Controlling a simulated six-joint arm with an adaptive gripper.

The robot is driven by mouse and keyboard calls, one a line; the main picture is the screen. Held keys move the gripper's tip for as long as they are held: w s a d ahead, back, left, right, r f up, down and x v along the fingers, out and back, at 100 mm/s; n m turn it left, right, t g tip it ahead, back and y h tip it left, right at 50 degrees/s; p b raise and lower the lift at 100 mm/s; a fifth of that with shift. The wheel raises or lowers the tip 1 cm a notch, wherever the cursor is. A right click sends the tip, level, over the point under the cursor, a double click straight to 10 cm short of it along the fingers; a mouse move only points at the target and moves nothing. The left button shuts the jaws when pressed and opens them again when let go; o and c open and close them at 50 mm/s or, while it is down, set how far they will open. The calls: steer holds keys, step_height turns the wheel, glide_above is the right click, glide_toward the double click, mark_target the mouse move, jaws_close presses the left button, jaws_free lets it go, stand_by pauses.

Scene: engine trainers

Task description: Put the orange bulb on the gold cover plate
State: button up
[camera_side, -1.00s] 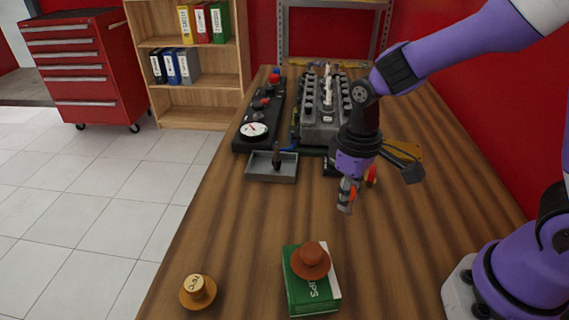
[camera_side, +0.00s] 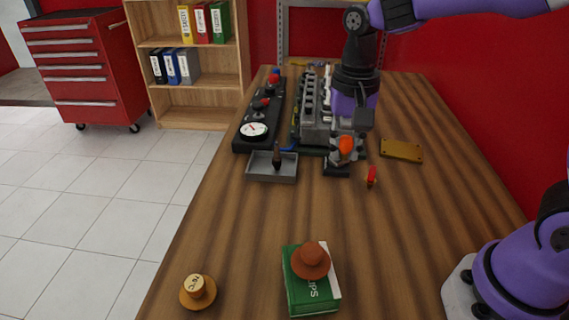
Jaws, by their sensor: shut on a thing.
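The orange bulb (camera_side: 346,144) is between the fingers of my gripper (camera_side: 345,156), which is shut on it. The gripper partly hides the bulb. They are in front of the engine block's near right end, apparently raised above the table. The gold cover plate (camera_side: 401,151) lies flat on the table to the right of my gripper, with nothing on it.
A small red and yellow piece (camera_side: 371,177) stands just in front and right of my gripper. The engine block (camera_side: 316,122) and black gauge panel (camera_side: 254,133) are behind. A grey tray (camera_side: 288,177) is to the left. A green box (camera_side: 297,288) bears a brown hat-shaped thing (camera_side: 311,260).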

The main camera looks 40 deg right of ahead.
steer(key=w+d+m, duration=0.4)
steer(key=d+m, duration=0.6)
steer(key=d, duration=0.5)
glide_above(402, 149)
steer(key=f, duration=0.6)
steer(key=shift+a+f, duration=0.25)
steer(key=shift+f, duration=0.15)
steer(key=shift+d+f, duration=0.2)
steer(key=shift+f, duration=1.95)
steer(key=shift+f, duration=0.15)
steer(key=o, duration=0.9)
